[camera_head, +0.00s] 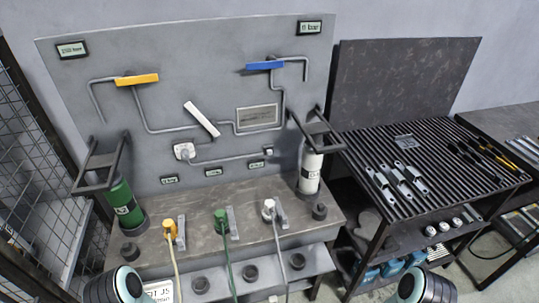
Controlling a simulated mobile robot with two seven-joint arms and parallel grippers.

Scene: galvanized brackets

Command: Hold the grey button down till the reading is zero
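A grey upright panel (225,60) carries pipes, levers and small labelled plates. A pale rectangular plate (257,117) sits right of its centre; no reading on it is legible. A light square fitting with a round part (184,151) sits at the lower left of the panel's middle. A small fitting (268,150) ends the pipe to its right. I cannot tell which part, if any, is the grey button. Only dark, rounded parts of my arms show at the bottom left and bottom right. Neither gripper's fingers are visible, and nothing of mine touches the panel.
The panel has orange (137,79), blue (265,65) and white (202,119) levers. A green cylinder (122,203) and a white cylinder (310,170) flank the bench (200,206). Hose connectors stand on its front. A slatted table (370,150) with metal brackets (412,178) is at right.

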